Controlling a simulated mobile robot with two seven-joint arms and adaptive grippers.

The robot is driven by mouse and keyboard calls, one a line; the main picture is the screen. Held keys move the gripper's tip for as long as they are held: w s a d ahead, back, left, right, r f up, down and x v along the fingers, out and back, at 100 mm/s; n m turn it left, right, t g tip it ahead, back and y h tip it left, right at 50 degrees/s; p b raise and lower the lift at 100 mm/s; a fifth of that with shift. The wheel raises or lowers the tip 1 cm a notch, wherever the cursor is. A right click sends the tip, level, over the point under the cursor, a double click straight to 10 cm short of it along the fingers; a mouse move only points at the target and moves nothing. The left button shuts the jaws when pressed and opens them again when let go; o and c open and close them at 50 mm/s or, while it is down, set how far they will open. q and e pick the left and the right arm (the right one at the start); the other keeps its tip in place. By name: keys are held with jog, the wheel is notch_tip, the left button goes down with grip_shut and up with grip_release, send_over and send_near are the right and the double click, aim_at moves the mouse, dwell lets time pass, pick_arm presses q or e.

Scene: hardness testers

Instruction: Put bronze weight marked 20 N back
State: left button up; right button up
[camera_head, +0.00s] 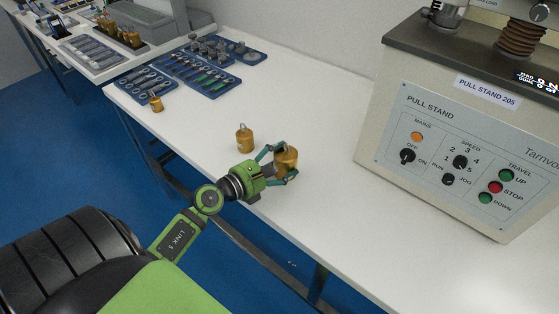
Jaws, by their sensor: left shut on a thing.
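My left gripper (279,165) is shut around a bronze weight (287,159) over the white table, near its front edge. I cannot tell whether this weight touches the table. A second bronze weight (244,139) with a ring on top stands upright on the table, just left of and behind the gripper. A third, smaller bronze weight (156,103) stands farther left near the table edge. The markings on the weights are too small to read, so I cannot tell which is the 20 N one. My right gripper is not in view.
A pull stand (450,130) with a control panel fills the right of the table (330,222). Blue trays (206,75) with metal parts lie at the far left. More bronze weights (130,38) sit in a dark holder on the bench beyond. The table's middle is clear.

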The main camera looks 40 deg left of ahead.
pick_arm(q)
jog(key=shift+w+r, duration=0.1)
jog(key=shift+r, duration=0.15)
jog(key=o, duration=1.4)
jog(key=shift+f, duration=0.4)
jog(key=shift+c, duration=0.2)
jog(key=o, duration=0.3)
jog(key=shift+s, duration=0.2)
jog(key=shift+d+r, duration=0.1)
jog(key=shift+r, duration=0.25)
jog(key=shift+r+p, duration=0.45)
jog(key=shift+p, duration=0.15)
jog(key=b+v, duration=0.1)
jog(key=v, duration=0.2)
jog(key=b+v, duration=0.1)
jog(key=v, duration=0.3)
jog(key=b+v, duration=0.2)
jog(key=v, duration=0.2)
jog(key=shift+s+f, duration=0.2)
jog(key=shift+f, duration=0.05)
jog(key=shift+s+r, duration=0.2)
jog(key=shift+s, duration=0.15)
